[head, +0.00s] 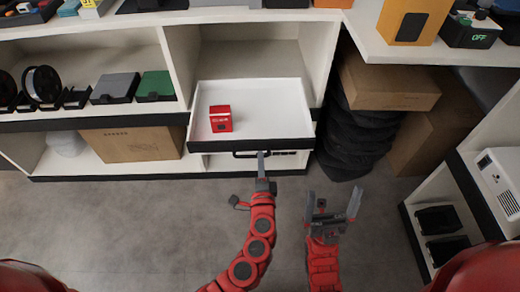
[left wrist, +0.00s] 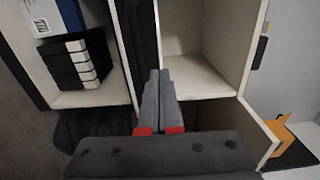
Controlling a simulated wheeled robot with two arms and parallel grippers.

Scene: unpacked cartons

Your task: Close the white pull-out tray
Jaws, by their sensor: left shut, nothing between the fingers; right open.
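The white pull-out tray (head: 272,108) is pulled out of the shelf unit at the centre, with a dark front edge and a dark handle (head: 240,154) below it. A small red box (head: 220,119) stands in the tray, left of its middle. My left gripper (head: 261,156) is shut and empty, its fingertips at the tray's front by the handle; I cannot tell whether they touch. Its closed fingers also show in the left wrist view (left wrist: 160,90). My right gripper (head: 332,202) is open and empty above the floor, right of and nearer than the tray.
Cardboard boxes (head: 388,82) and a stack of dark bags (head: 350,135) stand right of the tray. A cardboard box (head: 130,145) sits in the lower left shelf. Another shelf unit (head: 460,185) stands at the right. The floor (head: 130,225) in front is clear.

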